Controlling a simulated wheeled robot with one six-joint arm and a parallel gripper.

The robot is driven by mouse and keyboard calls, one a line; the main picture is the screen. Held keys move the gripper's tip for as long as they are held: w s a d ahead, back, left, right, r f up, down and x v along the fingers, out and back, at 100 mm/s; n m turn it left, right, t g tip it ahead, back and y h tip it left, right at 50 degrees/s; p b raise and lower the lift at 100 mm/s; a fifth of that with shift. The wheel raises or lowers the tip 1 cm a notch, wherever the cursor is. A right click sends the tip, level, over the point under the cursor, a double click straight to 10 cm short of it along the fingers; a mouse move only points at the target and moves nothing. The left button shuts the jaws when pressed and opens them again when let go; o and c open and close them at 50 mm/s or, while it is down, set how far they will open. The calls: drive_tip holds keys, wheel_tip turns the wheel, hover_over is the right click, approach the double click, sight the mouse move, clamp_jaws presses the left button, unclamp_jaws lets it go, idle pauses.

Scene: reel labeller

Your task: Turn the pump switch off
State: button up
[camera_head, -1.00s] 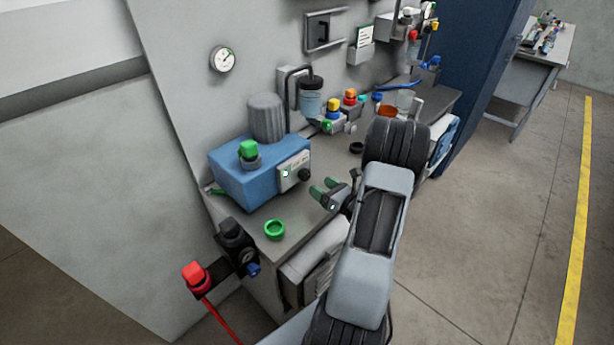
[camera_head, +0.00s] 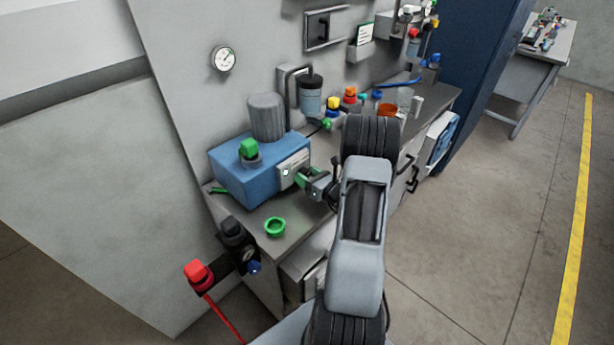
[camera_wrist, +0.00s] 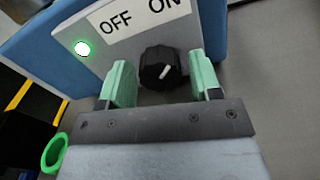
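The pump switch is a black rotary knob (camera_wrist: 160,68) on a pale panel (camera_wrist: 100,28) labelled OFF and ON. Its white pointer line tilts toward the ON side. A green lamp (camera_wrist: 82,48) on the panel is lit. The panel is on the front of the blue pump unit (camera_head: 232,178), which stands on the bench. My gripper (camera_wrist: 162,82) is open, with one green finger on each side of the knob and a gap visible on both sides. In the head view my gripper (camera_head: 306,179) is at the panel and hides the knob.
A green ring (camera_head: 275,227) lies on the bench (camera_head: 300,220) in front of the pump unit. A red-handled valve (camera_head: 198,273) is at the bench's left end. A bottle (camera_head: 310,97) and coloured fittings (camera_head: 349,96) stand behind my arm. The floor to the right is clear.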

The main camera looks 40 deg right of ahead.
drive_tip(key=c, duration=0.7)
drive_tip(key=shift+f, duration=0.1)
drive_tip(key=shift+b, duration=0.4)
drive_tip(key=n+b, duration=0.1)
drive_tip(key=b, duration=0.1)
drive_tip(key=n+b, duration=0.2)
drive_tip(key=shift+f, duration=0.25)
drive_tip(key=n+b, duration=0.6)
drive_tip(key=b, duration=0.4)
drive_tip(key=shift+f+n, duration=0.1)
drive_tip(key=shift+n, duration=0.2)
drive_tip(key=n+b, duration=0.5)
drive_tip(key=b, duration=0.6)
drive_tip(key=shift+n+b, duration=0.35)
drive_tip(key=shift+n, duration=0.05)
drive_tip(key=n+b, duration=0.1)
drive_tip(key=b, duration=0.2)
drive_tip(key=shift+n, duration=0.4)
drive_tip(key=shift+r+n+b, duration=0.3)
drive_tip(key=shift+n+b, duration=0.1)
drive_tip(key=shift+b, duration=0.35)
drive_tip(key=shift+r, duration=0.15)
